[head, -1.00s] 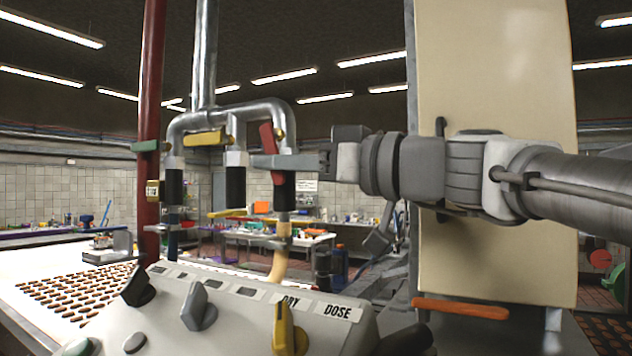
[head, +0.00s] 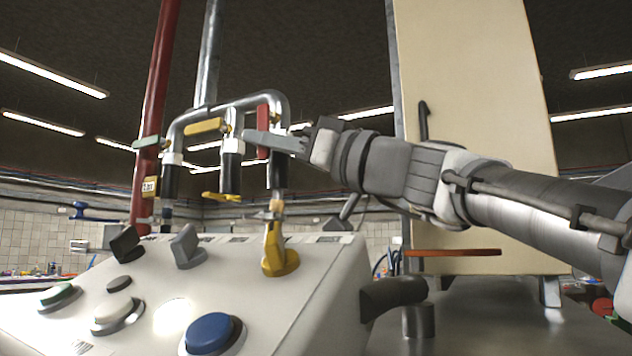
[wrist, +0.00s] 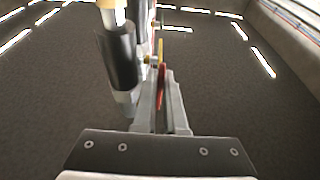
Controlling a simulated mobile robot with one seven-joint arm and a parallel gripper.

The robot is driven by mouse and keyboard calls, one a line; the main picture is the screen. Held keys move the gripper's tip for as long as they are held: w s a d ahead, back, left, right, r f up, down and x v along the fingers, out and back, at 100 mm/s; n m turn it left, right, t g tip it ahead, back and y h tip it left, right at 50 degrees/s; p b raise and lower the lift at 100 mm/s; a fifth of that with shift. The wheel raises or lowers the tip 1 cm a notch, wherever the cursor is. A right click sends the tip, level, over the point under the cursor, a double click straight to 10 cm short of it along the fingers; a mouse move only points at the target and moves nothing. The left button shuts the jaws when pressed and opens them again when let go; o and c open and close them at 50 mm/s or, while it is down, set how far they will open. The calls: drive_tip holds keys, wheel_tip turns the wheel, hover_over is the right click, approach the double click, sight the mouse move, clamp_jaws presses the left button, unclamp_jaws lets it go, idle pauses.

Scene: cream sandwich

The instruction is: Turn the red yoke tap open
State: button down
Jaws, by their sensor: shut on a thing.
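The red yoke tap handle (head: 263,117) is on the right leg of the silver pipe yoke (head: 235,104), above a black sleeve. It stands about upright in the head view. My gripper (head: 262,141) reaches in from the right, with its fingers across the handle's middle. In the wrist view the red handle (wrist: 161,86) is a thin edge between the two fingers of my gripper (wrist: 160,100), which is shut on it. The fingers hide part of the handle and of the pipe behind.
A slanted control panel (head: 250,260) with knobs and buttons stands below. A tall cream panel (head: 470,140) stands behind my arm.

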drive_tip(key=shift+f+y+b, duration=0.15)
drive_tip(key=shift+y+b, duration=0.15)
drive_tip(key=shift+b, duration=0.4)
drive_tip(key=shift+a+r, duration=0.1)
drive_tip(key=shift+r, duration=0.1)
drive_tip(key=c, duration=1.3)
unclamp_jaws()
drive_tip(key=shift+o, duration=0.2)
drive_tip(key=shift+r, duration=0.1)
drive_tip(key=shift+r+p, duration=0.2)
drive_tip(key=shift+p, duration=1.4)
drive_tip(key=h+p, duration=0.1)
drive_tip(key=p, duration=0.4)
drive_tip(key=d+g+h+p, duration=0.1)
drive_tip(key=p, duration=0.4)
drive_tip(key=h+p, duration=0.1)
drive_tip(key=p, duration=0.4)
drive_tip(key=shift+s+d+r+h, duration=0.2)
drive_tip(key=shift+s+h, duration=0.05)
drive_tip(key=shift+h, duration=0.15)
